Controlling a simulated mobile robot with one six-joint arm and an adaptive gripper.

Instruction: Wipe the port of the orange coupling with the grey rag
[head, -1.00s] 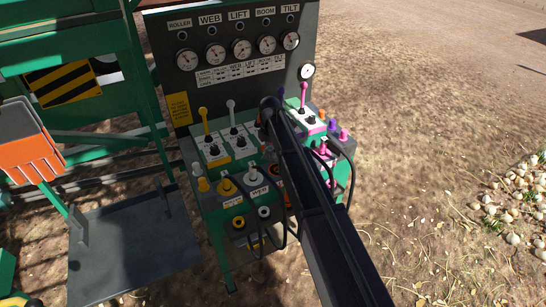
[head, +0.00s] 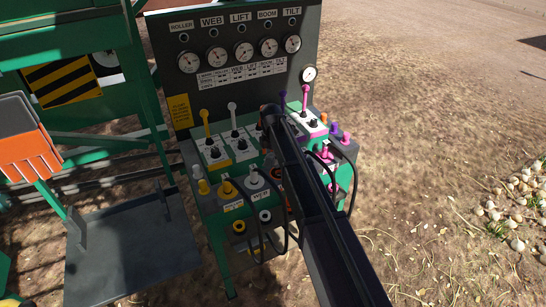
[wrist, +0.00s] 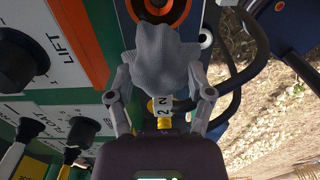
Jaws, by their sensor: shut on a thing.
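My gripper (wrist: 160,78) is shut on the grey rag (wrist: 160,58), a bunched, ribbed cloth, in the middle of the wrist view. The orange coupling (wrist: 183,12) is a round orange ring with a dark centre at the top edge of the wrist view. The rag is just below it in the picture and overlaps its lower edge. I cannot tell whether the rag touches it. In the head view my arm hides the gripper, the rag and most of the coupling area.
The control panel (head: 240,90) has gauges and coloured levers. Yellow (head: 228,187) and white (head: 255,181) couplings sit left of my arm. Black hoses loop below the panel and at right in the wrist view. A flat dark plate (head: 135,250) stands at left; open ground lies right.

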